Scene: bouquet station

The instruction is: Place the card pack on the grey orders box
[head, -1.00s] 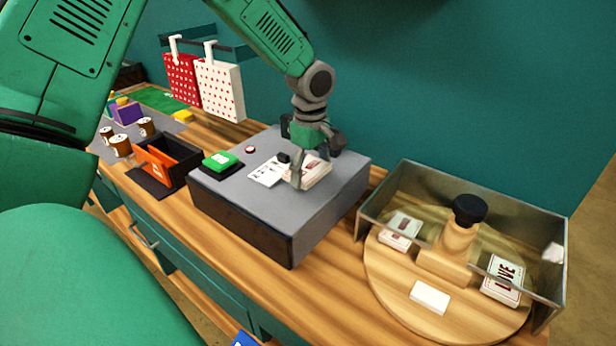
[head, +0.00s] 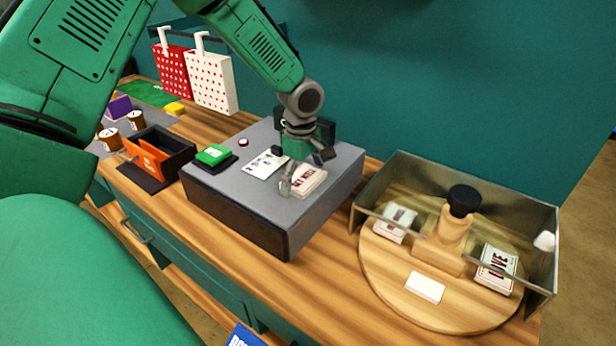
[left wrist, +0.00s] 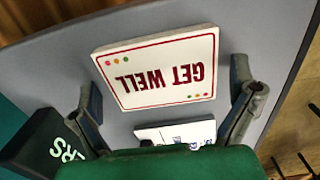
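The card pack (head: 309,181), white with a red border and the words GET WELL, lies flat on top of the grey orders box (head: 225,188). It also shows in the left wrist view (left wrist: 160,68), face up on the grey surface. My left gripper (head: 304,176) is just above and beside the pack. In the left wrist view its fingers (left wrist: 168,108) are spread wider than the pack, with gaps at both sides, so it is open and empty. My right gripper is not in view.
A round wooden turntable (head: 390,290) with metal walls and more card packs (head: 497,268) stands at right. An orange-fronted holder (head: 147,158) is at left.

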